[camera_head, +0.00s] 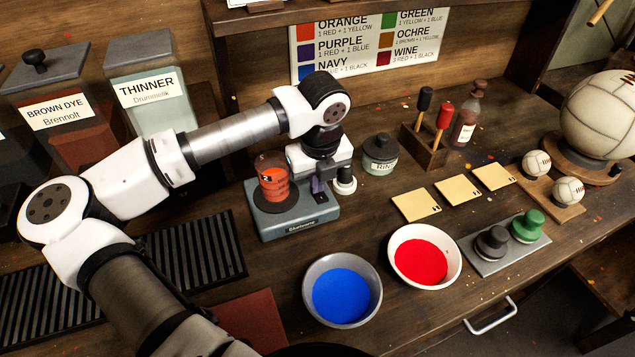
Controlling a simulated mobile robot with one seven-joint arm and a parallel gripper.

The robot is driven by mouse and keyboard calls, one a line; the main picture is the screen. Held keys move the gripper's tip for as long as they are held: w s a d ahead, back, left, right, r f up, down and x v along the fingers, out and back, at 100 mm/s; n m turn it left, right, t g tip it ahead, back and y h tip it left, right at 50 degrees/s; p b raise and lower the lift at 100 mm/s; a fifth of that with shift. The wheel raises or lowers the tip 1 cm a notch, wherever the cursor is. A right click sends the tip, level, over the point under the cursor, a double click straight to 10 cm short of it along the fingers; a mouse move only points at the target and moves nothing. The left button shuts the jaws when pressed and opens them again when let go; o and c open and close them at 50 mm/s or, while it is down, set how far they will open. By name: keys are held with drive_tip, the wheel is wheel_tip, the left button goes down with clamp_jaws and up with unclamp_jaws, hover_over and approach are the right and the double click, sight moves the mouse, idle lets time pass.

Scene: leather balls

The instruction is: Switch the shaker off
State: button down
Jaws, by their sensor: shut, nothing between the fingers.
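The shaker (285,222) is a grey box with a labelled front, standing on the bench in the middle of the picture. A clear cup of orange-red liquid (275,184) sits on its round dark plate. My gripper (318,187) points down over the right part of the shaker's top, with its fingers shut and empty. A small dark part (321,198) shows on the shaker by the fingertips; I cannot tell whether it is the switch, or whether the fingers touch it. My wrist hides part of the shaker's back right.
A lidded jar (380,154) stands close right of my gripper. Bowls of blue paint (342,290) and red paint (424,256) stand in front right. Thinner (148,92) and brown dye (50,110) containers are at left. A ribbed black mat (210,250) lies left of the shaker.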

drive_tip(key=shift+s+f, duration=0.2)
drive_tip(key=shift+s+d+b, duration=0.35)
drive_tip(key=shift+s+b, duration=0.1)
drive_tip(key=shift+s, duration=0.15)
drive_tip(key=shift+r, duration=0.1)
drive_tip(key=shift+r, duration=0.1)
